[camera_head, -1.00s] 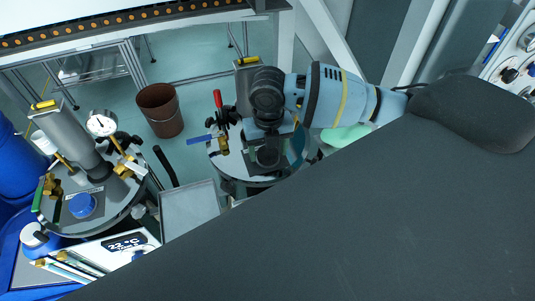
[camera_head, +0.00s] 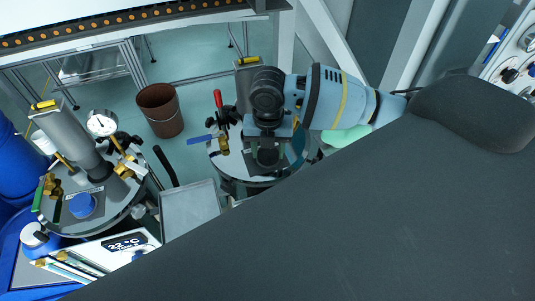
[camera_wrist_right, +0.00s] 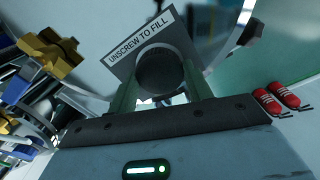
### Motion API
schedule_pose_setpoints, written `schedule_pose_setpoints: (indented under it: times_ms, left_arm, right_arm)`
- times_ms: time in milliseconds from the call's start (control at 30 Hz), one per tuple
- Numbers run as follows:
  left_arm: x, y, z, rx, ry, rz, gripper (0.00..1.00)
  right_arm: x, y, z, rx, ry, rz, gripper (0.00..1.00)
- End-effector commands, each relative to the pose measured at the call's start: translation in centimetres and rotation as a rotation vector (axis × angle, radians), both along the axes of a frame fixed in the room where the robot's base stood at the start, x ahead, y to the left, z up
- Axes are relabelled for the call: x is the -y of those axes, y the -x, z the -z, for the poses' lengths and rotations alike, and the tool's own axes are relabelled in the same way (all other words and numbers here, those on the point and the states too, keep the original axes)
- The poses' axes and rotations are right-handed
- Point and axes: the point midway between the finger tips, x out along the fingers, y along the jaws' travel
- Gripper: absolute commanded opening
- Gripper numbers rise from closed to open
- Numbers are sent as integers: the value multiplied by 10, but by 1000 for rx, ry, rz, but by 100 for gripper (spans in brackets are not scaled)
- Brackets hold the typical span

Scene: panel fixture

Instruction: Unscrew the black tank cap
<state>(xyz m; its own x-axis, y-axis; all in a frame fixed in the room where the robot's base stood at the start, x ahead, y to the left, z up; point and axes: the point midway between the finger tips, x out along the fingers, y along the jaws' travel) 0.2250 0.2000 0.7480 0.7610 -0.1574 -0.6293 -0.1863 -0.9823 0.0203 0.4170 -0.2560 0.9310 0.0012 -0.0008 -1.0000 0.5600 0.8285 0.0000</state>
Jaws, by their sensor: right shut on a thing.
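The black tank cap (camera_wrist_right: 162,70) shows as a dark round disc in the right wrist view, in front of a tilted label plate (camera_wrist_right: 140,42) reading "UNSCREW TO FILL". My right gripper (camera_wrist_right: 161,82) is shut on the cap, one finger on each side of it. In the head view my right gripper (camera_head: 267,153) points down over the right-hand round tank (camera_head: 228,165), and it hides the cap there. My left gripper is not in view.
Beside the gripper are a red-handled valve (camera_head: 218,100) and a blue lever (camera_head: 199,139). The left tank has a blue cap (camera_head: 82,205) and a gauge (camera_head: 102,123). A grey tray (camera_head: 190,210) lies between the tanks. A brown bucket (camera_head: 160,110) stands on the floor behind.

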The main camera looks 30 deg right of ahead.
Motion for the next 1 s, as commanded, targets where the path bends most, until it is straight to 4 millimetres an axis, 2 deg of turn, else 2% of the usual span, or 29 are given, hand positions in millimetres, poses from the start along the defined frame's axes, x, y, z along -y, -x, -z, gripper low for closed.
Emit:
schedule_pose_setpoints:
  times_ms: [167, 467, 833, 1000]
  left_arm:
    - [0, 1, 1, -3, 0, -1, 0]
    - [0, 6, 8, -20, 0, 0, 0]
    - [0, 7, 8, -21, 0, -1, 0]
    - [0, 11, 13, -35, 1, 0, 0]
  right_arm:
    - [1, 0, 0, -2, 3, -29, 24]
    - [1, 1, 1, -4, 3, -285, 24]
    - [1, 1, 1, -3, 3, -324, 24]
    - [2, 1, 2, -4, 3, -488, 24]
